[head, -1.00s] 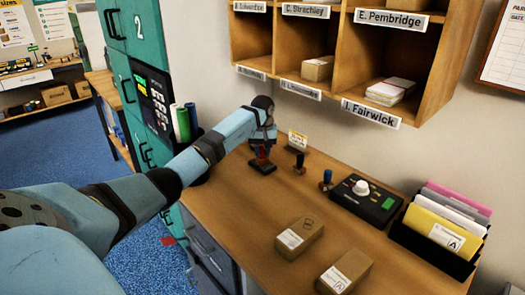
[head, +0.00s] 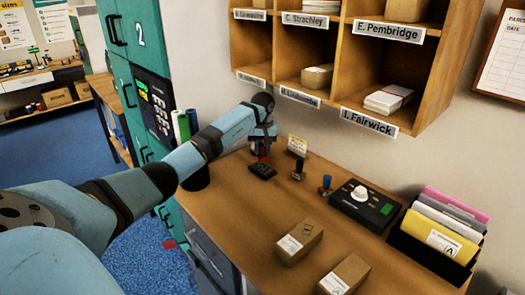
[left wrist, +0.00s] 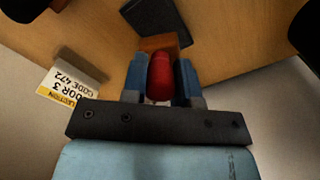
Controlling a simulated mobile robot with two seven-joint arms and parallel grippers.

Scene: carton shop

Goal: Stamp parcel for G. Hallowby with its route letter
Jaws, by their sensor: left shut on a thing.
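My left gripper (head: 262,147) is shut on a stamp with a red handle (left wrist: 159,77), with the handle between the blue fingers in the left wrist view. The stamp's brown base (left wrist: 176,42) shows beyond the handle. The stamp hangs just above a dark ink pad (head: 262,171), which also shows in the left wrist view (left wrist: 158,20). Two brown parcels with white labels, a farther one (head: 299,241) and a nearer one (head: 345,274), lie on the table; their names are too small to read. My right gripper is not in view.
Two other stamps, one dark (head: 298,169) and one blue-handled (head: 325,185), stand right of the pad. A black device with a white knob (head: 361,197) and a file holder (head: 434,257) stand farther right. Labelled pigeonholes (head: 345,65) hang above. The middle front of the table (head: 250,210) is bare.

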